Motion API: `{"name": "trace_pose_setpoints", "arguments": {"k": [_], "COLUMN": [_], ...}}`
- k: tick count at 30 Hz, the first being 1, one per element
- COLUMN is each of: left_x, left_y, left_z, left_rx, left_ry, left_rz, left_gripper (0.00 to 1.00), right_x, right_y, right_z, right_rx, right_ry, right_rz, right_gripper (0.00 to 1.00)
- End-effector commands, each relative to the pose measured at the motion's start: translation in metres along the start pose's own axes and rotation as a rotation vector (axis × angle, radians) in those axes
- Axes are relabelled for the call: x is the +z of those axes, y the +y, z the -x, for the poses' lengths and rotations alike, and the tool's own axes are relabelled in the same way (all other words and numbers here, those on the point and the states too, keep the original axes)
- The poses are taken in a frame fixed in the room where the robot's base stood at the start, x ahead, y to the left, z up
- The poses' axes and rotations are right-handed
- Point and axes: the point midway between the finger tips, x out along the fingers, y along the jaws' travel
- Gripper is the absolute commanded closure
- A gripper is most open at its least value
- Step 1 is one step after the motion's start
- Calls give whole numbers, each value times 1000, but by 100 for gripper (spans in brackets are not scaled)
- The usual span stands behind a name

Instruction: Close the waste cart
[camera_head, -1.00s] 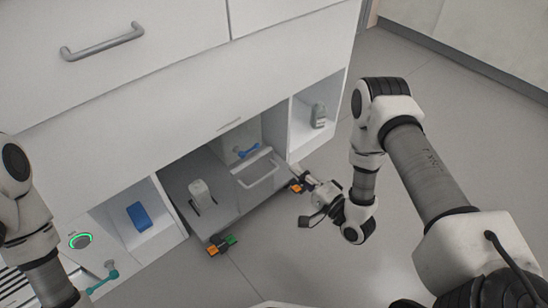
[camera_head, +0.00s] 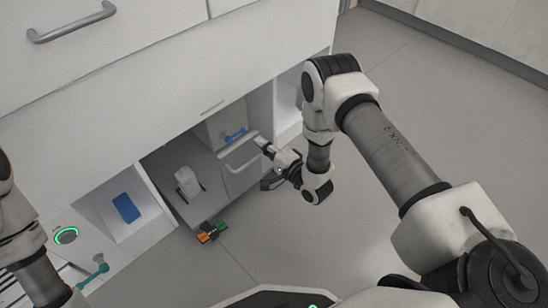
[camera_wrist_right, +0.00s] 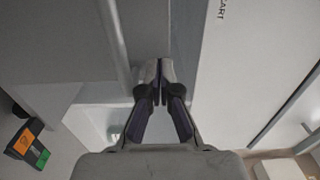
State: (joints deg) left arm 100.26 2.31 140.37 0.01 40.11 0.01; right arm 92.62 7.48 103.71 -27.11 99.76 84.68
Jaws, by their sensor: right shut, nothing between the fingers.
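The grey waste cart (camera_head: 239,180) stands low in the middle bay of the white cabinet (camera_head: 150,120). Its front has a pale bar handle, and an orange and green foot piece (camera_head: 212,232) shows at its lower left; the same piece is at the left of the right wrist view (camera_wrist_right: 27,143). My right gripper (camera_head: 262,143) is beside the handle at the cart's upper right. In the wrist view its fingertips (camera_wrist_right: 158,68) are together and empty, close to a grey panel edge; I cannot tell whether they touch it. My left gripper is out of frame.
A white container (camera_head: 187,181) and a blue item (camera_head: 235,135) are at the cart. A blue block (camera_head: 126,207) sits in the left compartment. A green-ringed button (camera_head: 66,235) is at lower left. Grey floor is clear at right.

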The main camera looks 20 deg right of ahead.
Motion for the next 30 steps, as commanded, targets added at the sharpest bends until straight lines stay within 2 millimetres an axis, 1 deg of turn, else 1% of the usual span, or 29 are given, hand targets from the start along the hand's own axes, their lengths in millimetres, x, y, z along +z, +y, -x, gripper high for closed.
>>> {"name": "trace_pose_setpoints", "arguments": {"k": [1,3,11,14,17,21,24,27,30], "left_x": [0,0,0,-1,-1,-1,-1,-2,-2], "left_y": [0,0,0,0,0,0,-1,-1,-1], "left_z": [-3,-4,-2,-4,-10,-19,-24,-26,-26], "left_rx": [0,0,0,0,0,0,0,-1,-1], "left_ry": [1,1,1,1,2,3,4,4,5], "left_rz": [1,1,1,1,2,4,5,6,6], "left_gripper": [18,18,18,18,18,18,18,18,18], "right_x": [0,0,0,0,0,0,0,0,0], "right_y": [1,0,-1,0,1,2,2,0,-1], "right_z": [-3,-6,-6,-11,-28,-62,-83,-94,-99], "right_rx": [-1,0,0,-1,-4,-4,-4,-2,-2], "right_ry": [0,1,1,0,-3,-3,-2,0,1], "right_rz": [0,0,0,2,4,4,3,2,1], "right_gripper": [100,100,100,100,100,100,100,100,100]}}
